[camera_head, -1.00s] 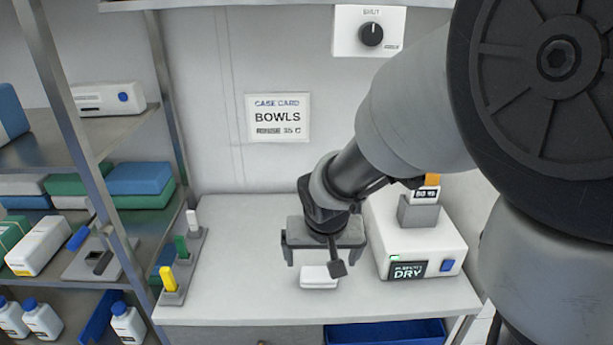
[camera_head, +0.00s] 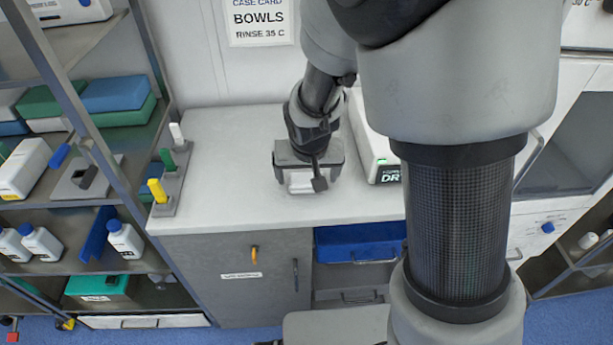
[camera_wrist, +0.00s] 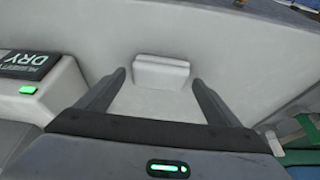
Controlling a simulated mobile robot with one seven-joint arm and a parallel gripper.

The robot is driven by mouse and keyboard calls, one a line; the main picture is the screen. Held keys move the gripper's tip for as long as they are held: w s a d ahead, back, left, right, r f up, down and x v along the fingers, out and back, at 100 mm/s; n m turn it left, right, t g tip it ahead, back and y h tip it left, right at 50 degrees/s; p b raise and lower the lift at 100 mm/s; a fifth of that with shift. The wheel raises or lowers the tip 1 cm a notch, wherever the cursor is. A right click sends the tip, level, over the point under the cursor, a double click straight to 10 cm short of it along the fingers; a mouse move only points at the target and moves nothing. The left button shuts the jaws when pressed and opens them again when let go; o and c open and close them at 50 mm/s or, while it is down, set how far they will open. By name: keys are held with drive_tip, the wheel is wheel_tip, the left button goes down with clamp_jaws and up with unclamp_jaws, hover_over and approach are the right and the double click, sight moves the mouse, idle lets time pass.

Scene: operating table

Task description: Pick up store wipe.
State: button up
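A small white folded pad, which looks like the store wipe (camera_wrist: 161,70), lies on the white counter (camera_wrist: 222,40). My gripper (camera_wrist: 159,79) is open in the wrist view, one finger on each side of the wipe's near edge, with gaps between the fingers and the wipe. In the head view my gripper (camera_head: 307,188) points down at the counter top, and the wipe (camera_head: 299,181) shows partly between its fingers. The rest of the wipe there is hidden by the gripper.
A white device with a DRY display (camera_head: 377,150) stands right of my gripper. A grey rack with white, green and yellow tabs (camera_head: 169,183) stands at the counter's left. A shelf unit with boxes and bottles is farther left. A blue drawer bin (camera_head: 355,243) is below the counter.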

sight(307, 180)
drive_tip(key=c, duration=0.9)
wheel_tip(307, 180, up, 10)
drive_tip(key=shift+p, duration=0.8)
